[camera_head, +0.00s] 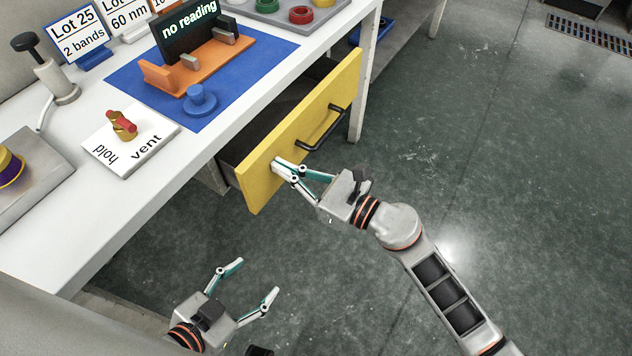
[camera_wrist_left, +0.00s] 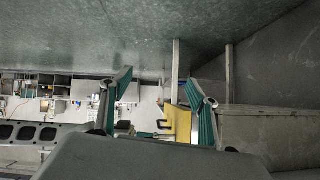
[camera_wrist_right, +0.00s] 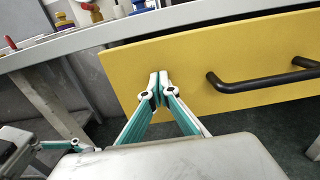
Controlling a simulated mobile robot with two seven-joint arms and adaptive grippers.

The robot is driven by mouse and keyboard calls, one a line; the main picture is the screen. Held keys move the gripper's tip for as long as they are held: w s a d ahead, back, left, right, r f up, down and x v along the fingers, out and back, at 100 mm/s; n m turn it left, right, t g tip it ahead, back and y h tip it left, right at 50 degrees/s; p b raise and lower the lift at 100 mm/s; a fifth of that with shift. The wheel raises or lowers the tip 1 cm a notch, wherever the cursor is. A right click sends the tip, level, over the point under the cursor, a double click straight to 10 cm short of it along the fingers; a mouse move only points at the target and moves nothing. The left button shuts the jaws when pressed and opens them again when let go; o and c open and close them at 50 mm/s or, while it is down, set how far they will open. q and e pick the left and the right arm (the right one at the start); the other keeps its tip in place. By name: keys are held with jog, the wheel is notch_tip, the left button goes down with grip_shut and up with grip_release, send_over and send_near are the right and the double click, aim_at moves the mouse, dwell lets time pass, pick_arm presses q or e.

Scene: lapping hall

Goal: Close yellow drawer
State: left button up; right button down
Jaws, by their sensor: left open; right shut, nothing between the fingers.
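The yellow drawer (camera_head: 298,128) under the white bench is pulled out, with its dark interior showing behind the front panel. Its black bar handle (camera_head: 324,128) is on the front; both also show in the right wrist view, the drawer front (camera_wrist_right: 195,65) and the handle (camera_wrist_right: 262,80). My right gripper (camera_head: 278,168) is shut and empty, its fingertips at the drawer front, left of the handle; in the right wrist view its tips (camera_wrist_right: 158,82) overlap the yellow panel. Contact cannot be told for sure. My left gripper (camera_head: 258,283) is open and empty over the floor, apart from the drawer.
The white bench (camera_head: 180,165) carries a blue mat (camera_head: 130,85) with an orange stand and display, a hold/vent plate (camera_head: 128,143) with a red-topped valve, and a grey block at left. A bench leg (camera_head: 362,105) stands right of the drawer. The floor in front is clear.

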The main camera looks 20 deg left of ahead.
aim_at(255, 152)
jog(key=x, duration=0.6)
jog(key=shift+a+f+b, duration=0.15)
jog(key=shift+a+b, duration=0.2)
jog(key=shift+b, duration=0.05)
jog(key=shift+w+a, duration=0.25)
jog(key=shift+a, duration=0.25)
pick_arm(q)
jog(key=shift+w+d+r+h, duration=0.15)
jog(key=shift+w+d+r, duration=0.05)
jog(key=shift+d+r, duration=0.3)
jog(key=shift+w+d+r+h, duration=0.2)
jog(key=shift+d+r, duration=0.15)
jog(key=shift+d, duration=0.25)
jog(key=shift+f, duration=0.15)
pick_arm(e)
jog(key=shift+r, duration=0.25)
pick_arm(q)
jog(key=shift+s, duration=0.1)
